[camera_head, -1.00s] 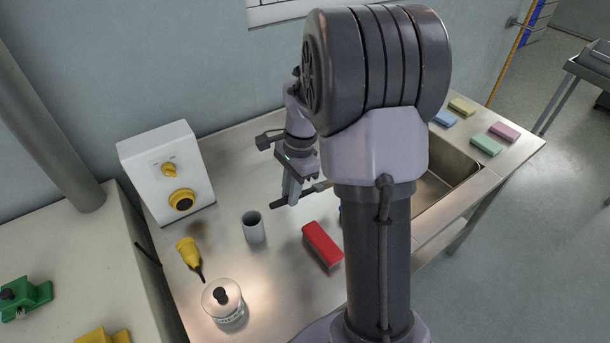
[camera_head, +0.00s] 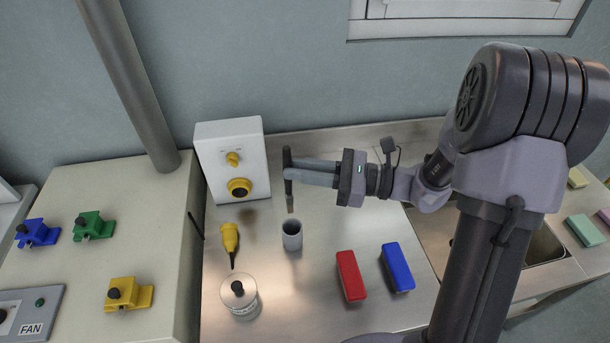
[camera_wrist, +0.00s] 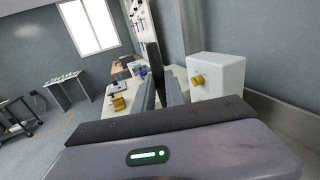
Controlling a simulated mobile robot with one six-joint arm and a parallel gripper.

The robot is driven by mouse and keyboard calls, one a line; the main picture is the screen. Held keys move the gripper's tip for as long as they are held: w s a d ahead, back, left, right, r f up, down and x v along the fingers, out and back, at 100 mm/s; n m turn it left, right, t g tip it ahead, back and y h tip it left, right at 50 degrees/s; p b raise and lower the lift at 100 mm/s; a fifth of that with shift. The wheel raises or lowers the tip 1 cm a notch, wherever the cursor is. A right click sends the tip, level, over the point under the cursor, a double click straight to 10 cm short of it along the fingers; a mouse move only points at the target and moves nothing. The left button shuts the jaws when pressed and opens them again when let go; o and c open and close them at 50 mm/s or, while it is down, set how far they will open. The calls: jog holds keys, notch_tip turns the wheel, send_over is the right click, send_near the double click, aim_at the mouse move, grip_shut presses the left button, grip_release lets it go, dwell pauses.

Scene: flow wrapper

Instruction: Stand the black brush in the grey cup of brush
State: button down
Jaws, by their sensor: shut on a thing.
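The black brush (camera_head: 289,188) is upright in my gripper (camera_head: 293,172), its dark handle end up and its pale tip down. The fingers point left and are shut on the handle. The grey cup (camera_head: 292,237) stands upright on the steel worktop. The brush tip is above the cup in the picture; whether it is exactly over the opening I cannot tell. In the wrist view the brush (camera_wrist: 156,65) shows as a dark upright bar between the fingers. The cup is not visible there.
A white box with yellow knobs (camera_head: 232,160) stands behind. A red block (camera_head: 351,277) and a blue block (camera_head: 398,267) lie to the right. Worktop around the cup is clear.

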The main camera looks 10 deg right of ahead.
notch_tip(320, 180, down, 12)
jog(key=b, duration=0.8)
jog(key=shift+r+b, duration=0.15)
jog(key=shift+b, duration=0.2)
jog(key=c, duration=1.3)
grip_release()
jog(key=p+v, duration=0.2)
jog(key=v, duration=0.6)
jog(key=p+v, duration=0.2)
jog(key=v, duration=0.7)
jog(key=shift+d+r, duration=0.1)
jog(key=shift+d, duration=0.1)
